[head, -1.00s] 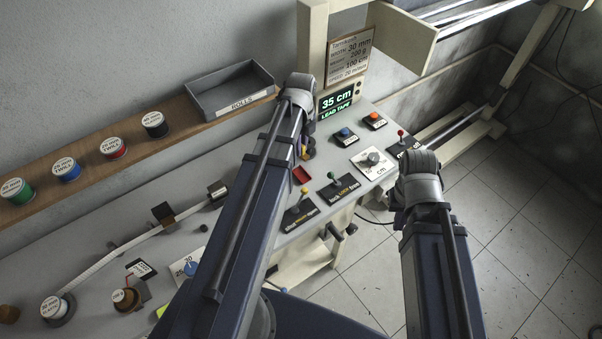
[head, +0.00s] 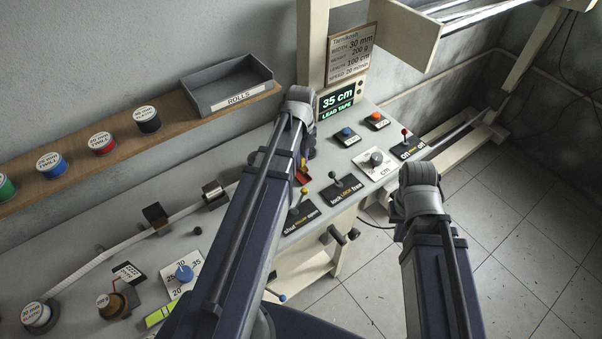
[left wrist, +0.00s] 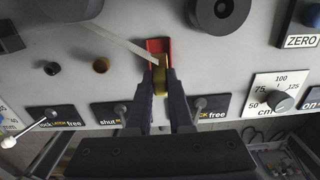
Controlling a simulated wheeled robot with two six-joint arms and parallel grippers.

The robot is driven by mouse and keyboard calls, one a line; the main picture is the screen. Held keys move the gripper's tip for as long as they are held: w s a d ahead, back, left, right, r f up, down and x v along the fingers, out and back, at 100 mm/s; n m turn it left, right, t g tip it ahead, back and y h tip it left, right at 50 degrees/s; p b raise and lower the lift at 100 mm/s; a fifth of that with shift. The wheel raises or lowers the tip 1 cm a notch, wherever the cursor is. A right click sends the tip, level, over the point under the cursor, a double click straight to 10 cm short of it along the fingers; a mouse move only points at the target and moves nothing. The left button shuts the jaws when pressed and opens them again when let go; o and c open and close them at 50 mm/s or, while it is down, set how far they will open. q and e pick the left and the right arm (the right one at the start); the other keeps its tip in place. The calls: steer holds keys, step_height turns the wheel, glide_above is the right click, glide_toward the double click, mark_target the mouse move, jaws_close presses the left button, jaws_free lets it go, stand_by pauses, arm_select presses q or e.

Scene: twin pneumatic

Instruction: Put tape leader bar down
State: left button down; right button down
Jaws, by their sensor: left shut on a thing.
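My left gripper (head: 304,164) is mostly hidden behind my left arm in the head view. In the left wrist view its fingers (left wrist: 160,92) are shut on the tape leader bar (left wrist: 161,76), a small yellowish bar. The bar is over a red rest (left wrist: 159,46) on the grey bench panel; I cannot tell whether it touches the rest. The red rest also shows partly beside the gripper in the head view (head: 302,178). A pale tape (left wrist: 126,44) runs from the bar toward the upper left. My right arm shows at the right, but its gripper is out of sight.
A cm dial (head: 376,158) is to the right. A display (head: 336,101) reads 35 cm, LEAD TAPE. A grey ROLLS tray (head: 228,86) and spools sit on the shelf.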

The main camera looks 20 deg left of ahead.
arm_select(q)
steer(key=shift+f+b, duration=1.9)
steer(key=shift+f, duration=0.15)
steer(key=shift+r, duration=0.1)
steer(key=c, duration=0.8)
jaws_free()
